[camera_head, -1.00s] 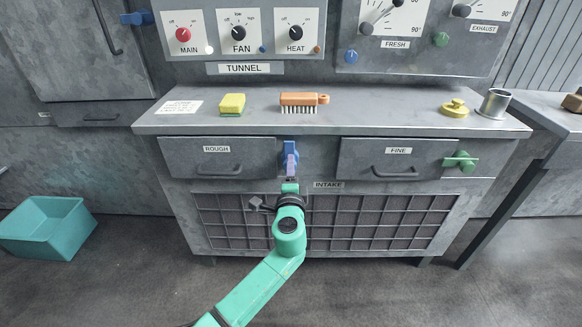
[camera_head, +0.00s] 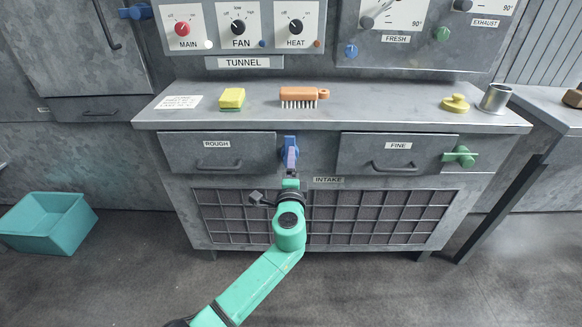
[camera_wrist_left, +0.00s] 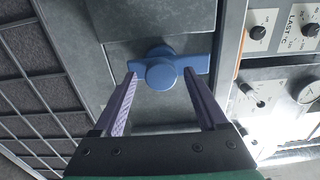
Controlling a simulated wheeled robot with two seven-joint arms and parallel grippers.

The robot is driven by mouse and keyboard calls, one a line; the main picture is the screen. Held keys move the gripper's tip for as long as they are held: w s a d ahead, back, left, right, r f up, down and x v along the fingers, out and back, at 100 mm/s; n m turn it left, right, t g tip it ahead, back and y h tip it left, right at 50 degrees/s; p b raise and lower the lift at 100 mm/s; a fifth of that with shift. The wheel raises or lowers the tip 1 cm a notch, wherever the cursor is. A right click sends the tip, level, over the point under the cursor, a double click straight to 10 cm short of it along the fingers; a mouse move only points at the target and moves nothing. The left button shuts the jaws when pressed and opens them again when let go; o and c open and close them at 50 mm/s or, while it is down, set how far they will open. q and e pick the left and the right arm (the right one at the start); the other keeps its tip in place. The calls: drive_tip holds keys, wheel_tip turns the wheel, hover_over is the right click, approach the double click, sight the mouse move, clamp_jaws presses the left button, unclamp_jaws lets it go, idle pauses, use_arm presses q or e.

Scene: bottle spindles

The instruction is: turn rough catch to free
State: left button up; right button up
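The blue rough catch (camera_head: 290,146) is on the cabinet front, just right of the drawer labelled ROUGH (camera_head: 225,158). Its bar looks upright in the head view. In the left wrist view, the catch (camera_wrist_left: 161,72) shows a round hub with a bar across the picture. My left gripper (camera_head: 291,160) is in front of the catch from below. In the left wrist view its two purple fingers (camera_wrist_left: 161,76) are spread, with the hub between them and the tips by the two ends of the bar. Whether the tips touch the bar is unclear. My right gripper is not in view.
A green catch (camera_head: 460,156) is right of the FINE drawer (camera_head: 392,158). The INTAKE grille (camera_head: 375,215) lies below. A yellow sponge (camera_head: 232,98), an orange brush (camera_head: 300,95), a yellow knobbed piece (camera_head: 455,103) and a metal cup (camera_head: 494,98) stand on the counter.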

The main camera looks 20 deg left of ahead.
use_arm(q)
drive_tip(key=v, duration=1.4)
drive_tip(key=shift+s+p, duration=0.3)
drive_tip(key=shift+p, duration=0.1)
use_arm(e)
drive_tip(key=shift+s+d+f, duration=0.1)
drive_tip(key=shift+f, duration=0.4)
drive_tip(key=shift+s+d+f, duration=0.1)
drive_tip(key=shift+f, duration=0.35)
use_arm(q)
drive_tip(key=shift+f, duration=0.15)
